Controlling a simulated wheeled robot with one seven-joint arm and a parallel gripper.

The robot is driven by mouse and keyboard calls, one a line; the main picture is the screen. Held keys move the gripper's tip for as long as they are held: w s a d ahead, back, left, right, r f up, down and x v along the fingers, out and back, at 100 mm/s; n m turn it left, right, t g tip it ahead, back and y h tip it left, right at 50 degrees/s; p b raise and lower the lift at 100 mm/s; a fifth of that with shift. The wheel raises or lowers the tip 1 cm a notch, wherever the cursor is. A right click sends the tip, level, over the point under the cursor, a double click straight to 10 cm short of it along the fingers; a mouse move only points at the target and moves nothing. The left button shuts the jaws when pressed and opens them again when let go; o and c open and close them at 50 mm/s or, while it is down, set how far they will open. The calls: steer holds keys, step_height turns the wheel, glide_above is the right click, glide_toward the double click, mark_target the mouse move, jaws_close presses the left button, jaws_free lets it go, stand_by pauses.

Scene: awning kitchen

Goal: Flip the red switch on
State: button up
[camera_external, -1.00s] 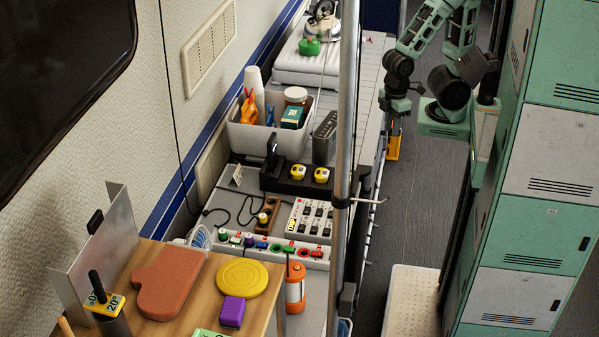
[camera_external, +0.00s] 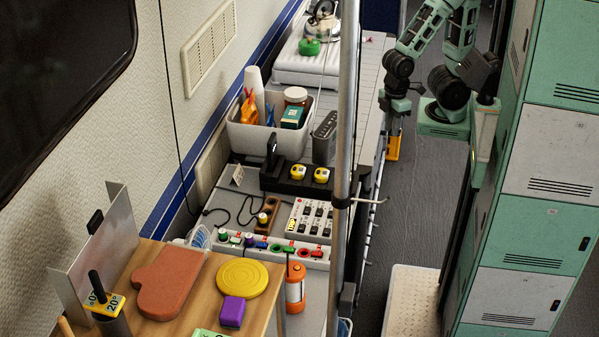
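A long white strip (camera_external: 262,246) with several coloured knobs and sockets lies along the front of the grey counter. Small red switch-like parts (camera_external: 317,253) show near its right end, beside green ones. They are too small to tell on from off. A white panel (camera_external: 311,214) with several black switches lies just behind the strip. My gripper (camera_external: 394,157) has yellow-orange fingers and points down beside the counter's right edge, well behind and right of the strip. It touches nothing that I can see. The gap between its fingers cannot be made out.
A metal pole (camera_external: 346,110) stands in front of the counter, with a hook jutting right. A black block with yellow knobs (camera_external: 297,179) and a filled bin (camera_external: 250,135) stand behind the panel. Green and white lockers (camera_external: 545,155) line the right.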

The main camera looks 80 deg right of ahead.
steer(key=shift+a, duration=0.1)
jaws_close()
steer(key=w+a+f+n+b, duration=0.3)
steer(key=w+a, duration=0.3)
steer(key=a, duration=0.4)
steer(key=w+a+f+n+g+b, duration=0.1)
steer(key=w+a+f+n+b, duration=0.2)
steer(key=a, duration=0.7)
steer(key=w+a+f+n+b, duration=0.4)
steer(key=w+a+b, duration=0.3)
steer(key=w+a, duration=0.2)
steer(key=shift+a+f+h, duration=0.3)
steer(key=shift+a+f, duration=0.1)
steer(key=shift+f, duration=0.5)
